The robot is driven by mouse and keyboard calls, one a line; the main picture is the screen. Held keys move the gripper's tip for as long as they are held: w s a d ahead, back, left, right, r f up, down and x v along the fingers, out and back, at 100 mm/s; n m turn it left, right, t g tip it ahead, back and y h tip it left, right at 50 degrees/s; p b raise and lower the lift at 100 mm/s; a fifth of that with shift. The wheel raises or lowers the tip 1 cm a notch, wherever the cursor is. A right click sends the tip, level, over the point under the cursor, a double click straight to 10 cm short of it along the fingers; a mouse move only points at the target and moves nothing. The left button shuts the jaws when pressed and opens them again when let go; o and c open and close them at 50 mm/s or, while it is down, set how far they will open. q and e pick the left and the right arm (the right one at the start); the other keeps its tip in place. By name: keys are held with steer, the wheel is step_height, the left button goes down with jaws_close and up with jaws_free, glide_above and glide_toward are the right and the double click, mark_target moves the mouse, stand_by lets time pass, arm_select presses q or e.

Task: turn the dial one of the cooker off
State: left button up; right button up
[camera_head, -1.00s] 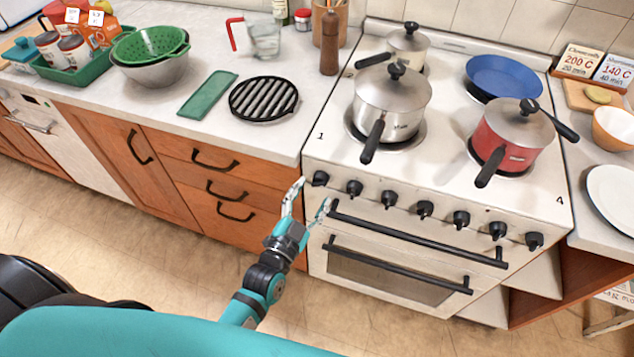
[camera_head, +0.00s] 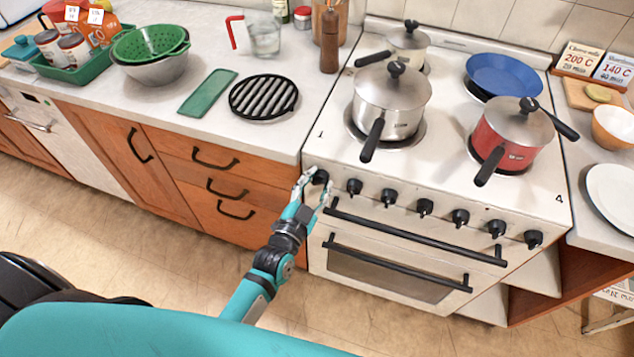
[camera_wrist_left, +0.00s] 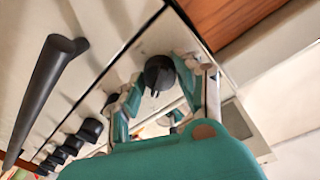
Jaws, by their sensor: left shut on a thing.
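The cooker (camera_head: 450,165) is white with a row of black dials along its front panel. Dial one (camera_head: 320,177) is the leftmost, below the printed 1. My left gripper (camera_head: 318,184) is at this dial with a finger on each side, shut on it. In the left wrist view the black dial (camera_wrist_left: 159,72) sits between the fingertips of the gripper (camera_wrist_left: 160,85). The fingers partly cover the dial, and I cannot read its setting. My right gripper is in neither view.
A black oven handle (camera_head: 415,234) runs just below the dials. A steel pot (camera_head: 393,105) stands on the front left plate and a red pot (camera_head: 510,142) on the front right, their handles reaching forward. Wooden drawers (camera_head: 215,180) are to the left.

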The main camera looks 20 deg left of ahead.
arm_select(q)
steer(key=shift+c, duration=0.4)
steer(key=shift+n, duration=0.7)
steer(key=n, duration=0.5)
steer(key=shift+p, duration=0.3)
steer(key=n, duration=0.5)
steer(key=shift+n+t+y, duration=0.3)
steer(key=shift+n, duration=0.1)
steer(key=o, duration=1.1)
steer(key=shift+o, duration=0.2)
